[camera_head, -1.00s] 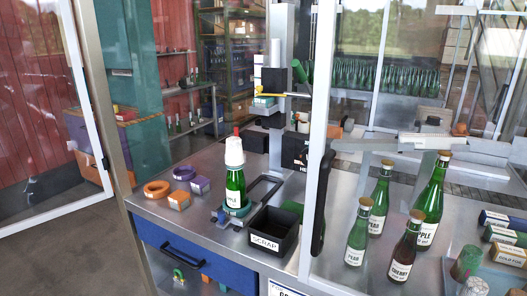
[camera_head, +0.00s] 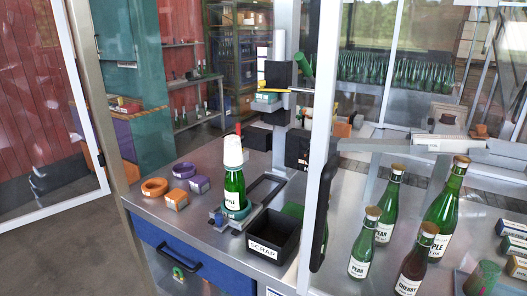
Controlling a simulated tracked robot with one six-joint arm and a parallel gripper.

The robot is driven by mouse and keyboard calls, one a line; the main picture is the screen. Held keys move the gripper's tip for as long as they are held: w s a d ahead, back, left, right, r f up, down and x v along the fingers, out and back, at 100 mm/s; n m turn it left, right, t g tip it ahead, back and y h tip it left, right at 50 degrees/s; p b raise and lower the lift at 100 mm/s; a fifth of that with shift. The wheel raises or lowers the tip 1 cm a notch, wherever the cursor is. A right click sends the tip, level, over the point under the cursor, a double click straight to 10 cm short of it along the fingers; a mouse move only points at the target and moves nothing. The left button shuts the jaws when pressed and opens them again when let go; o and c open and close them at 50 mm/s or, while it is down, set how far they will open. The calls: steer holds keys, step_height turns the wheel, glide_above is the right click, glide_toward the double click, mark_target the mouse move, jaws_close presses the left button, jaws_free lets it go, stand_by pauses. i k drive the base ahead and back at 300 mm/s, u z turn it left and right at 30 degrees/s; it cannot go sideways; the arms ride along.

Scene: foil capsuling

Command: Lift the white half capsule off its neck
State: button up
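A white half capsule (camera_head: 232,151) sits over the neck of a green bottle (camera_head: 234,190) on the steel bench. It is upright and covers the neck and top of the bottle. A small red tip (camera_head: 238,128) shows just above or behind the capsule; I cannot tell whether it touches. The bottle stands in a teal ring holder (camera_head: 236,211) on the bench. My gripper is not in view.
A black scrap bin (camera_head: 273,235) stands right of the bottle. Orange and purple rings and blocks (camera_head: 155,187) lie to its left. A glass door frame with a dark handle (camera_head: 322,215) stands at the right, with several bottles (camera_head: 386,212) beyond it. A steel column (camera_head: 285,80) rises behind.

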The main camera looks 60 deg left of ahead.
mark_target(233, 161)
steer(key=z, duration=1.5)
steer(key=k, duration=2.3)
steer(key=u, duration=1.05)
